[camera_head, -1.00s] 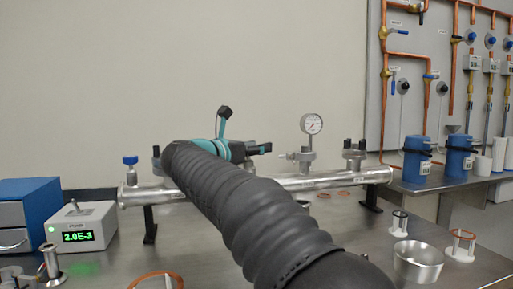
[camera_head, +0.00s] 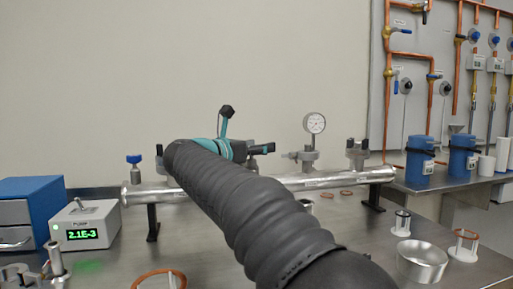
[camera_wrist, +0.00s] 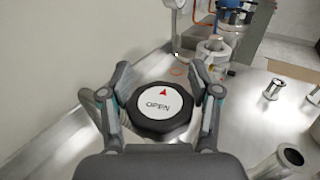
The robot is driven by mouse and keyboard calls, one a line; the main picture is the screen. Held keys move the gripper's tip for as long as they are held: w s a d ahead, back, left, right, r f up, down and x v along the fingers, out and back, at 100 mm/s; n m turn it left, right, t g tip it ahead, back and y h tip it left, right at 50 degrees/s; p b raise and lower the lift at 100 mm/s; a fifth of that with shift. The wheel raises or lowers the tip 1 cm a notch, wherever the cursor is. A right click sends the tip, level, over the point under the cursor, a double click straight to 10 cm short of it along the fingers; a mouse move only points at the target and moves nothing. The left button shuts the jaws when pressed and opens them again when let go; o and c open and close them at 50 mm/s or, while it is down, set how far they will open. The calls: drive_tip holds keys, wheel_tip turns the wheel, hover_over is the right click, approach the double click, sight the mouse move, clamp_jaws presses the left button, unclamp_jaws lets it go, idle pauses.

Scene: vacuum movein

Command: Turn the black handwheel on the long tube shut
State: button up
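In the wrist view a black faceted handwheel (camera_wrist: 158,128) faces me. Its white cap reads OPEN beside a red arrow. My gripper (camera_wrist: 160,94) is open, with one finger to each side of the wheel; small gaps seem to show between the fingers and its rim. In the head view the long metal tube (camera_head: 335,180) lies on black stands across the bench.
A blue-knobbed valve (camera_head: 134,160) stands at the tube's left end. A dial gauge (camera_head: 315,123) and a black-topped valve (camera_head: 357,152) stand to the right. A pump readout (camera_head: 82,235) shows 2.1E-3. A metal bowl (camera_head: 422,262) and small ring stands occupy the front right.

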drive_tip(key=v, duration=1.2)
drive_tip(key=o, duration=0.3)
drive_tip(key=shift+o, duration=0.2)
drive_tip(key=s+n+t+y+b, duration=0.2)
drive_tip(key=s, duration=0.1)
drive_tip(key=s+n+y+b, duration=0.1)
drive_tip(key=s+y, duration=0.1)
drive_tip(key=shift+d+f+t+b, duration=0.1)
drive_tip(key=shift+d+t+b, duration=0.25)
drive_tip(key=shift+t, duration=0.05)
drive_tip(key=p+x, duration=0.1)
drive_tip(key=x, duration=1.2)
drive_tip(key=shift+w+f, duration=0.1)
drive_tip(key=shift+w, duration=0.1)
